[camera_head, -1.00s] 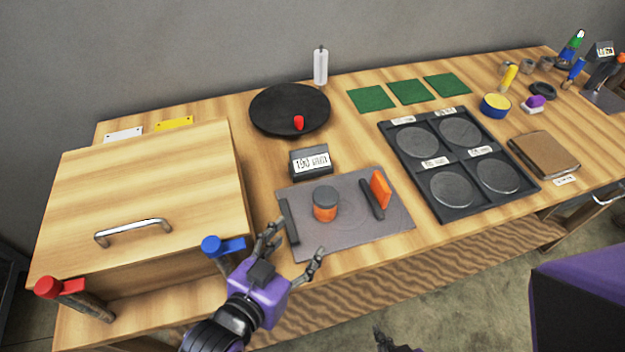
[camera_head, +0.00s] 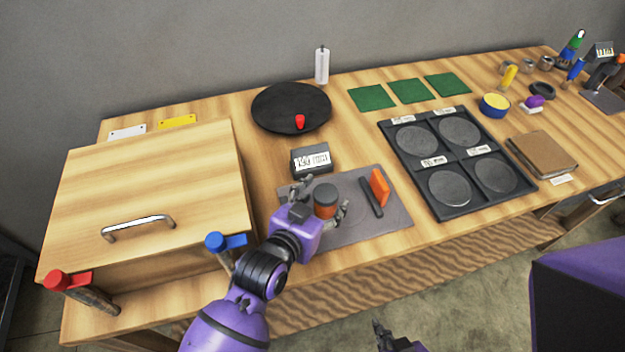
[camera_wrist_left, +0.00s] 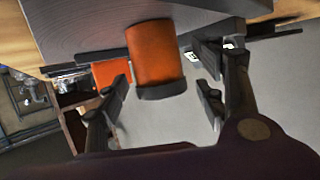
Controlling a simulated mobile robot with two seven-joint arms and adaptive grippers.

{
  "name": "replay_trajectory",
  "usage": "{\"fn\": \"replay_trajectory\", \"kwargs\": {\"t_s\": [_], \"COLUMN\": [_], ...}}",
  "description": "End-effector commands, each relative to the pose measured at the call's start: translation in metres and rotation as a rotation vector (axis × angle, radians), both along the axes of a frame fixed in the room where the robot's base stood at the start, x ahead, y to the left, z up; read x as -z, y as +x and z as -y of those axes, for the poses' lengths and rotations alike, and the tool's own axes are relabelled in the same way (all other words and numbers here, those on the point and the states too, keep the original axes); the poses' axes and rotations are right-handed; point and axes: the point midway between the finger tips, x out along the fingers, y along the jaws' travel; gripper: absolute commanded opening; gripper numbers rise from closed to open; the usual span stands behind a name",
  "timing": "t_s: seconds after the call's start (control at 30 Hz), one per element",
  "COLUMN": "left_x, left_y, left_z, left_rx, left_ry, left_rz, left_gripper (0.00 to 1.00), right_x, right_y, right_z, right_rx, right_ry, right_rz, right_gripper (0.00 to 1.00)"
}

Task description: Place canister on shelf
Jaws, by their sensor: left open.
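The canister (camera_head: 325,202) is an orange cylinder with a dark grey lid. It stands upright on the grey mat (camera_head: 352,232) at the front of the bench. My left gripper (camera_head: 322,194) is open, with one finger on each side of the canister. In the left wrist view the canister (camera_wrist_left: 157,55) shows between the spread fingers (camera_wrist_left: 165,88), with gaps on both sides. Part of my right gripper (camera_head: 391,337) shows at the bottom edge of the head view; its jaw state is unclear. I cannot tell which surface is the shelf.
A wooden box with a metal handle (camera_head: 138,225) stands at the left, with red and blue clamps at its front. An orange piece (camera_head: 380,187) stands on the mat right of the canister. A grey labelled box (camera_head: 311,160) sits behind, and a black tray (camera_head: 461,205) lies right.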

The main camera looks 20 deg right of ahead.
Motion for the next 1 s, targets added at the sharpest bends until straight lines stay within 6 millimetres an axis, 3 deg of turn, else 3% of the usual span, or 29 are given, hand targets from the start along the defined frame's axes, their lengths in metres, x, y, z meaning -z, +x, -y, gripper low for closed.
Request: {"fn": "replay_trajectory", "kwargs": {"t_s": [0.2, 0.6, 0.87, 1.0], "left_x": [0.000, 0.000, -0.002, -0.013], "left_y": [0.001, 0.001, 0.001, 0.001], "left_z": [0.001, 0.001, 0.001, 0.001], "left_rx": [0.000, 0.000, 0.000, 0.000], "left_ry": [-0.001, -0.001, -0.001, -0.003], "left_rz": [0.001, 0.002, 0.003, 0.005], "left_gripper": [0.64, 0.11, 0.09, 0.09], "right_x": [0.000, 0.000, 0.001, 0.000], "right_y": [-0.001, -0.002, -0.003, -0.002], "right_z": [0.000, 0.000, 0.000, 0.000], "right_rx": [0.000, 0.000, 0.000, 0.001], "right_ry": [0.000, 0.000, 0.000, 0.001], "right_rz": [-0.001, -0.002, -0.004, -0.004], "right_gripper": [0.00, 0.00, 0.00, 0.00]}}
